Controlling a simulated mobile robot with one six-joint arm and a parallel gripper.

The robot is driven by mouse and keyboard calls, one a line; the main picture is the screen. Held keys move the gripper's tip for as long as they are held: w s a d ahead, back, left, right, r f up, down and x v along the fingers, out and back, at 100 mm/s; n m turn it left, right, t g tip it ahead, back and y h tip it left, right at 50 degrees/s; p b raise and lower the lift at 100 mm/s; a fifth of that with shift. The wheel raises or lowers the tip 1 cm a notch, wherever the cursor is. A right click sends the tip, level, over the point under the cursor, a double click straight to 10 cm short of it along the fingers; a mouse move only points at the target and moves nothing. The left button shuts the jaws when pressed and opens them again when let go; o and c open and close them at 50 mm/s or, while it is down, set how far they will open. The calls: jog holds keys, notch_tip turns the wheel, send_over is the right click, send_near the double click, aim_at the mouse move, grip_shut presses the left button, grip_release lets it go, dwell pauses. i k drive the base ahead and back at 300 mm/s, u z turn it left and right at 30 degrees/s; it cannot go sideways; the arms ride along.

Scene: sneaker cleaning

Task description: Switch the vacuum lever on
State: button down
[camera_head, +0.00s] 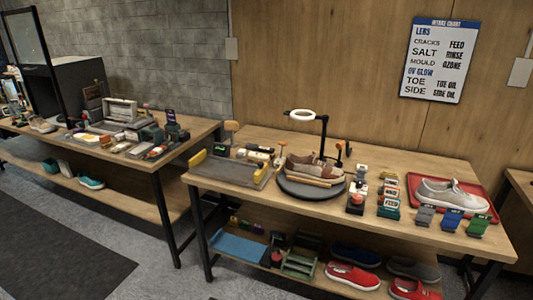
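I cannot tell for sure which thing is the vacuum lever. Small upright stalks with orange or red tops stand behind the turntable, one left of the lamp post (281,146) and one right of it (339,149). They are too small to tell whether either is a lever or how it is set. A black and white unit with a red part (355,200) stands right of the turntable. My gripper is not in this view.
A grey tray (222,176) lies left, and a white-grey sneaker (450,192) sits on a red tray (490,211). Labelled blocks (388,206) crowd between. Floor in front is clear.

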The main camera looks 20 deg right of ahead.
aim_at(282, 144)
jog(key=u, duration=0.2)
jog(key=k, duration=0.55)
jog(key=u, duration=0.6)
jog(key=k, duration=0.5)
jog(key=i, duration=0.75)
jog(key=z, duration=0.6)
jog(key=i, duration=1.2)
jog(key=z, duration=0.1)
